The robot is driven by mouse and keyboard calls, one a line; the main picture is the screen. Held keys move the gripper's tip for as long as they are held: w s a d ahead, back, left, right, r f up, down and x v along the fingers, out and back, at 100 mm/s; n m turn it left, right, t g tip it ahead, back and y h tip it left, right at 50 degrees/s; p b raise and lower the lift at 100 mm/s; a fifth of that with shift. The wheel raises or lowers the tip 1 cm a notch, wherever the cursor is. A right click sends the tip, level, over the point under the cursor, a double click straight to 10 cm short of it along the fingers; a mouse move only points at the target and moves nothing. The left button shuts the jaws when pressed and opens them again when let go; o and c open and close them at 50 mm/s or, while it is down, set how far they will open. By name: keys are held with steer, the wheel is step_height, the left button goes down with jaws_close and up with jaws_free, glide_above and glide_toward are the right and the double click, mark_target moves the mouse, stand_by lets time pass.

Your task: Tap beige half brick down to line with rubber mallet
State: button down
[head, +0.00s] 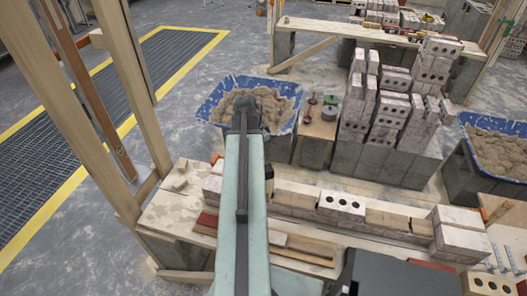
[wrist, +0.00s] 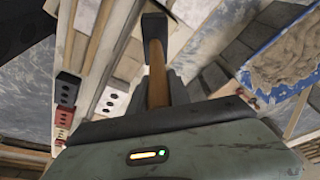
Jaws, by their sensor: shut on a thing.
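My gripper (wrist: 157,88) is shut on the wooden handle of the rubber mallet (wrist: 157,62). The mallet's black head (wrist: 154,27) sticks out beyond the fingers. In the head view my gripper (head: 244,115) is held out over the near edge of a blue tub, and the mallet is hard to make out. A brick course on the bench holds a pale brick with holes (head: 341,204), with tan bricks (head: 388,217) beside it. I cannot tell which of these is the beige half brick. No guide line is clear to me.
Blue mortar tubs (head: 205,107) stand behind the bench and at right (head: 466,123). Tall brick stacks (head: 400,105) stand behind the course. A timber frame (head: 130,85) rises at left. Small offcuts (head: 180,183) lie on the bench (head: 163,214).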

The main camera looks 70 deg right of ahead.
steer(key=shift+f+b, duration=0.65)
steer(key=shift+b, duration=0.15)
step_height(320, 180, down, 5)
steer(key=b, duration=0.5)
steer(key=shift+r+p, duration=2.45)
steer(key=shift+f, duration=0.1)
step_height(320, 180, down, 4)
steer(key=b, duration=0.4)
step_height(320, 180, up, 10)
steer(key=p, duration=0.9)
steer(key=shift+f, duration=0.2)
